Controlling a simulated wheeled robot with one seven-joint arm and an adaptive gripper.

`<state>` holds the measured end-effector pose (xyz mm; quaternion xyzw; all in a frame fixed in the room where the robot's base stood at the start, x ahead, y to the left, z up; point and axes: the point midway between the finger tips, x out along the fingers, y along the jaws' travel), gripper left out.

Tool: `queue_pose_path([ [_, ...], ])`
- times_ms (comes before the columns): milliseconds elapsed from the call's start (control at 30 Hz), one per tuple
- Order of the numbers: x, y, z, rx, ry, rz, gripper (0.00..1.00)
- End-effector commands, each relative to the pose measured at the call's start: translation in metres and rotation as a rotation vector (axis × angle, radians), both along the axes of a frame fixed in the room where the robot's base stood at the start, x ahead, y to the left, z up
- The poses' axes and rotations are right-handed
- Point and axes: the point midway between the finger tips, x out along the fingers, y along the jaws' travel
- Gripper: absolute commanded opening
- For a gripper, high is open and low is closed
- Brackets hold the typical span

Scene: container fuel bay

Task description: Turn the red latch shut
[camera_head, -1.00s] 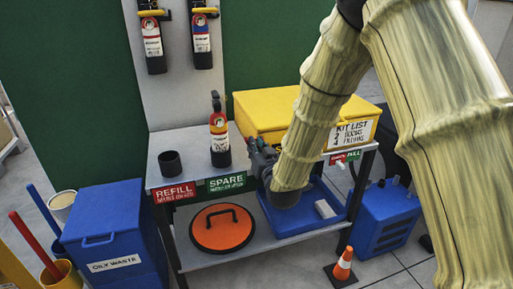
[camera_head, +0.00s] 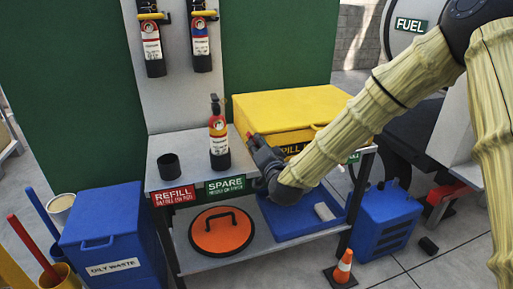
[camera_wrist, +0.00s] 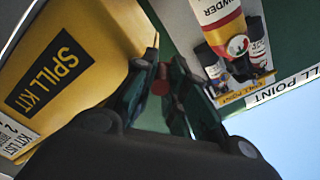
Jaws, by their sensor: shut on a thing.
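The yellow spill kit box (camera_head: 285,108) stands on the right part of the grey shelf top, its lid down. My gripper (camera_head: 253,140) is at its left front end, and the forearm comes in from the right across the box's front. In the wrist view, the fingers of my gripper (camera_wrist: 161,76) are close together on a small red piece (camera_wrist: 160,87), which appears to be the red latch. The box's yellow side (camera_wrist: 80,60) with its SPILL KIT label is just left of the fingers. The latch cannot be made out in the head view, and its angle is unclear.
A red-and-black extinguisher (camera_head: 219,138) and a black cup (camera_head: 168,166) stand on the shelf left of my gripper. A blue tray (camera_head: 290,228) and an orange lid (camera_head: 221,232) lie below. A small cone (camera_head: 342,268) stands on the floor.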

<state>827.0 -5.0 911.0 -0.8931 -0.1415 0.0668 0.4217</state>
Motion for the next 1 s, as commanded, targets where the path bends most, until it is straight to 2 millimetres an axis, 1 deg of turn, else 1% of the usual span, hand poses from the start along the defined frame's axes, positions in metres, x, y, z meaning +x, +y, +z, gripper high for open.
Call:
queue_pose_path([
  [33,0.001,-0.004,0.0,0.046,0.014,-0.004,0.0],
  [600,0.005,-0.016,0.006,0.55,0.178,-0.005,0.0],
  [800,0.006,-0.02,0.008,0.691,0.224,-0.004,0.0],
  [1000,0.007,-0.022,0.009,0.788,0.255,-0.003,0.0],
])
